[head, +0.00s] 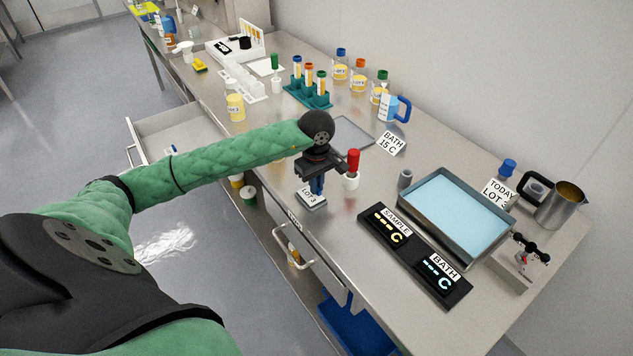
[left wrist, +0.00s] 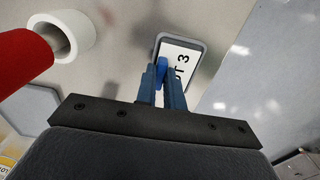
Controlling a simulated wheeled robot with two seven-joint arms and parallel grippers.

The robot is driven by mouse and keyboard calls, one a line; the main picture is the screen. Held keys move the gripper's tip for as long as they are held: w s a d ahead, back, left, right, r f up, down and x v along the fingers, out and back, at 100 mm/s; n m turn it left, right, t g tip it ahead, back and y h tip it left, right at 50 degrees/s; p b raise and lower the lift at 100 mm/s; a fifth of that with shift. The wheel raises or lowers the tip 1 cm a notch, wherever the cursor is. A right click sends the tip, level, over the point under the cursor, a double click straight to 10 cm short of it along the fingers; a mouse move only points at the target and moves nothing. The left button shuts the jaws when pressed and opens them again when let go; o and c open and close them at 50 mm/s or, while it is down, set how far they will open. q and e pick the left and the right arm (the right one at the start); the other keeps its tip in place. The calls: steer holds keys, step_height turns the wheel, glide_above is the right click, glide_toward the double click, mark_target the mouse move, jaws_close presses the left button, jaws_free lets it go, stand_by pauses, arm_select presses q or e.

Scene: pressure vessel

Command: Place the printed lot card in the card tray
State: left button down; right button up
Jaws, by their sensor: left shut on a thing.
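The printed lot card (head: 310,197), white and marked "LOT 3", is at the table's front edge in the head view. In the left wrist view the card (left wrist: 181,62) lies within the grey rim of a small rounded tray (left wrist: 203,47). This card tray (head: 314,207) also shows under the card in the head view. My left gripper (head: 317,187) points down over it, its blue fingers (left wrist: 162,85) shut on a blue tab at the card's edge. I cannot tell whether the card rests on the tray floor. The right gripper is out of view.
A red-handled tool stands in a white cup (head: 351,181) close right of my left gripper. The black sample and bath displays (head: 414,252) and a blue water bath (head: 455,212) are further right. A drawer (head: 178,128) stands open at left. A teal tube rack (head: 308,95) is behind.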

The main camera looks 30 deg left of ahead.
arm_select(q)
steer(key=shift+f, duration=0.3)
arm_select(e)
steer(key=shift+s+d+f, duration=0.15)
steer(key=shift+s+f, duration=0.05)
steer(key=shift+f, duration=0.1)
arm_select(q)
steer(key=shift+f, duration=0.1)
steer(key=c, duration=1.5)
jaws_free()
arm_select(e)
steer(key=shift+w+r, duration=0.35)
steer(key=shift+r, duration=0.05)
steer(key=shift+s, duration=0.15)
